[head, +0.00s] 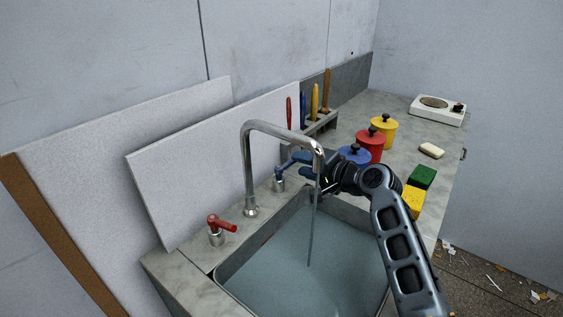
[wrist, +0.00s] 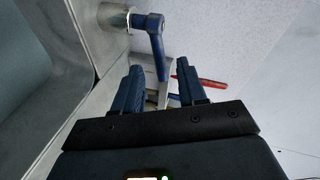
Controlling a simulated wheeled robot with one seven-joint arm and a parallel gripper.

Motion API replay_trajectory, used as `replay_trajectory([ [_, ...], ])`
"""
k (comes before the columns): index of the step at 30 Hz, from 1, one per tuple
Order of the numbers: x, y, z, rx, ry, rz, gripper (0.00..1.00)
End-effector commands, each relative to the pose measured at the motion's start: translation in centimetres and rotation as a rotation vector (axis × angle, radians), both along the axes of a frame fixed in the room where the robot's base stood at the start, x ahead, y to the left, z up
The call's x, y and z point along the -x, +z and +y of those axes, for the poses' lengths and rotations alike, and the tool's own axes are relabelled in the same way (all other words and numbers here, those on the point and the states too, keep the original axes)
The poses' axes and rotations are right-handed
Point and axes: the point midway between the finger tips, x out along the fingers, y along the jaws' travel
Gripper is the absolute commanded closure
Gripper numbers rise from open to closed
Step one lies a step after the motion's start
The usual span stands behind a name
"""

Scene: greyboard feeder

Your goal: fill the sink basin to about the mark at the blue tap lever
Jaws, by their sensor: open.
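The sink basin (head: 235,303) holds bluish water (head: 290,270). A thin stream runs from the chrome spout (head: 268,127) into it. A faint reddish line shows on the basin's left inner wall; I cannot tell whether it is the mark, nor the exact level against it. The blue tap lever (head: 286,170) stands behind the basin, right of the spout. My gripper (head: 301,166) is open at this lever. In the wrist view, the blue lever (wrist: 155,45) reaches down toward the gap between the open fingers (wrist: 158,87). I cannot tell whether they touch it.
A red tap lever (head: 223,225) is left of the spout. Blue, red (head: 370,144) and yellow lidded pots, sponges (head: 422,177) and soap (head: 432,150) stand on the counter right of my gripper. A tool rack (head: 321,123) is behind. Pale boards (head: 215,165) lean behind the taps.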

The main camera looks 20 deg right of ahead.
Motion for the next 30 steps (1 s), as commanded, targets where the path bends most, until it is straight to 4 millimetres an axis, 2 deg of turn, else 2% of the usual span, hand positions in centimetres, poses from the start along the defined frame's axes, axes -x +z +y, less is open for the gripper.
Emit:
replay_trajectory([
  [6, -3.0, -0.8, 1.5, 0.001, 0.002, 0.001, 0.59],
  [12, -5.0, -1.4, 2.3, 0.000, -0.001, -0.001, 0.59],
  [25, -5.7, -1.7, 2.7, 0.001, -0.002, -0.001, 0.59],
  [30, -5.7, -1.7, 2.7, 0.001, -0.002, -0.001, 0.75],
])
